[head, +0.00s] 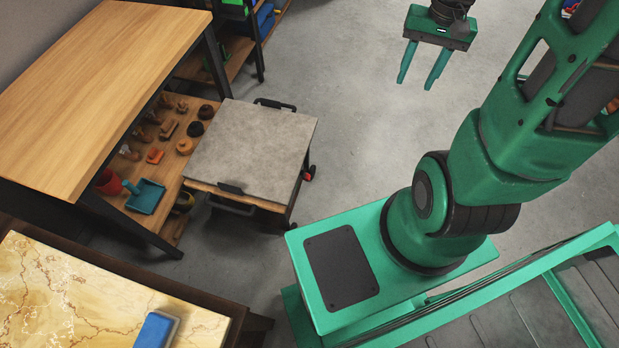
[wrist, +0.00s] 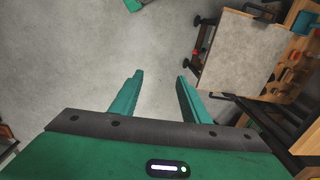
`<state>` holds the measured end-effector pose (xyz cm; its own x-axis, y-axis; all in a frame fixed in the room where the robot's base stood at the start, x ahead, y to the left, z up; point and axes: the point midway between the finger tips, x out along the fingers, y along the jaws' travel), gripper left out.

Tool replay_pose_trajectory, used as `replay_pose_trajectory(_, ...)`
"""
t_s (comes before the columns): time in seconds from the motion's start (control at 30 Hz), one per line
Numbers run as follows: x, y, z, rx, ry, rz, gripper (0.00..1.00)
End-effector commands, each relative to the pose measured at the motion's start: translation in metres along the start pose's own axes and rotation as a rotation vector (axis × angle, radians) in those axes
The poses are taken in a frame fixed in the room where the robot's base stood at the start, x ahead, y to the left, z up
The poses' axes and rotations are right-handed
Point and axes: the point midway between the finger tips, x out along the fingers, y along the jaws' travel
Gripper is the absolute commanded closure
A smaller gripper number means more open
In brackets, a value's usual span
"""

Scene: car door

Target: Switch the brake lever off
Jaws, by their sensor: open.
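My gripper (head: 415,84) is open and empty, held above the bare floor at the top of the head view. Its two green fingers point down and stand apart; they also show in the wrist view (wrist: 160,78). A grey-topped cart (head: 250,150) stands to the lower left of it. A small red part (head: 310,173) shows low at the cart's right side, beside a dark wheel. I cannot tell whether it is the brake lever. The cart also shows at the upper right of the wrist view (wrist: 240,52), apart from the fingers.
A wooden workbench (head: 90,85) with a lower shelf holding tools stands left of the cart. A marbled tabletop (head: 75,300) with a blue block (head: 157,330) is at the lower left. The concrete floor (head: 350,140) right of the cart is clear.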

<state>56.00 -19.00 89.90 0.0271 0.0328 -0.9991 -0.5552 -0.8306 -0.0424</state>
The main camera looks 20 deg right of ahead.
Motion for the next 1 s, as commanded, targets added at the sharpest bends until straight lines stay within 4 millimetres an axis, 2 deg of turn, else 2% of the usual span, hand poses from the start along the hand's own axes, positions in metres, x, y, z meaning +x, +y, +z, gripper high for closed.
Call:
replay_pose_trajectory(0.03, 0.015, -0.005, -0.011, 0.007, -0.011, -0.009, 0.58)
replay_pose_trajectory(0.2, 0.062, -0.025, -0.046, 0.041, -0.019, -0.060, 0.58)
replay_pose_trajectory(0.5, 0.159, -0.061, -0.090, 0.137, -0.049, -0.184, 0.58)
replay_pose_trajectory(0.77, 0.250, -0.090, -0.108, 0.266, -0.087, -0.314, 0.58)
replay_pose_trajectory(1.0, 0.334, -0.115, -0.108, 0.428, -0.133, -0.442, 0.58)
